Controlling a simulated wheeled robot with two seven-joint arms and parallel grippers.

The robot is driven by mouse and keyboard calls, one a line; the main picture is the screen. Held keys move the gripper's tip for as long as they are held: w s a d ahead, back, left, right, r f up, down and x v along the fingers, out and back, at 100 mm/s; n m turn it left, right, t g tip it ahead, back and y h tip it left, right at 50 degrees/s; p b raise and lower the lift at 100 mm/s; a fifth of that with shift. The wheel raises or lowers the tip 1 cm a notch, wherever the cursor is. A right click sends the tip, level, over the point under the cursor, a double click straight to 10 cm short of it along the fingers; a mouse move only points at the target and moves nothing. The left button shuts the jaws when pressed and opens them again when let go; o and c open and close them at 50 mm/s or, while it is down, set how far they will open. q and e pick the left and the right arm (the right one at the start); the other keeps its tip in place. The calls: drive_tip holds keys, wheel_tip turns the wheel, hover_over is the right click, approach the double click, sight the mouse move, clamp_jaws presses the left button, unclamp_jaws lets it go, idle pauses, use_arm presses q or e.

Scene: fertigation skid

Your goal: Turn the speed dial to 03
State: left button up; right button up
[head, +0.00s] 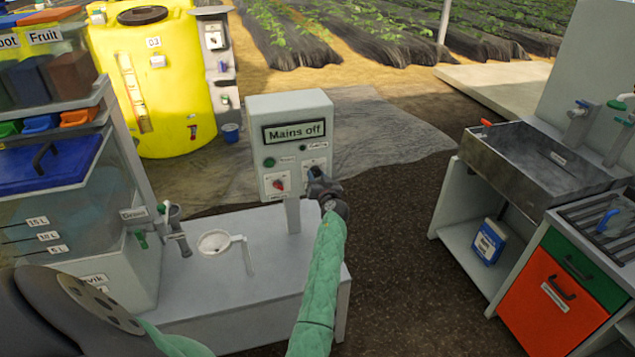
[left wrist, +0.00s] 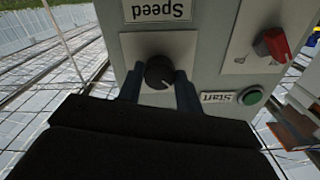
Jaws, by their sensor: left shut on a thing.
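The control box (head: 290,112) stands on a post above the grey bench, with a display reading "Mains off". In the head view my left gripper (head: 318,178) is at the lower right of its front face and mostly hides the speed dial. In the left wrist view the black round speed dial (left wrist: 159,72) sits on a light plate below an upside-down "Speed" label (left wrist: 160,10). The left gripper's fingers (left wrist: 158,88) lie on both sides of the dial, shut on it. The dial's numbers cannot be read. My right gripper is not in view.
A red switch (head: 278,184) and a green Start button (head: 269,162) are close to the dial on the same face. A white funnel-like cup (head: 214,242) stands on the bench at left. A steel sink (head: 535,165) stands at right.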

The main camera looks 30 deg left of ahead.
use_arm(q)
drive_tip(key=m+b, duration=0.2)
drive_tip(key=m, duration=0.2)
drive_tip(key=shift+f+m, duration=0.1)
drive_tip(key=shift+m, duration=0.2)
drive_tip(key=m+b, duration=0.1)
drive_tip(key=m, duration=0.1)
drive_tip(key=shift+m, duration=0.3)
drive_tip(key=m, duration=0.2)
drive_tip(key=shift+r+m, duration=0.25)
drive_tip(key=shift+m, duration=0.15)
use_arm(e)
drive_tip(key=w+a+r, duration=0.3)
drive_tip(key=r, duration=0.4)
use_arm(q)
drive_tip(key=m+p, duration=0.1)
drive_tip(key=m, duration=0.2)
drive_tip(key=shift+m, duration=0.8)
drive_tip(key=m+p, duration=0.1)
drive_tip(key=m, duration=0.2)
drive_tip(key=shift+r+p, duration=0.15)
drive_tip(key=shift+p, duration=0.25)
drive_tip(key=shift+m+p, duration=0.55)
drive_tip(key=shift+m, duration=1.15)
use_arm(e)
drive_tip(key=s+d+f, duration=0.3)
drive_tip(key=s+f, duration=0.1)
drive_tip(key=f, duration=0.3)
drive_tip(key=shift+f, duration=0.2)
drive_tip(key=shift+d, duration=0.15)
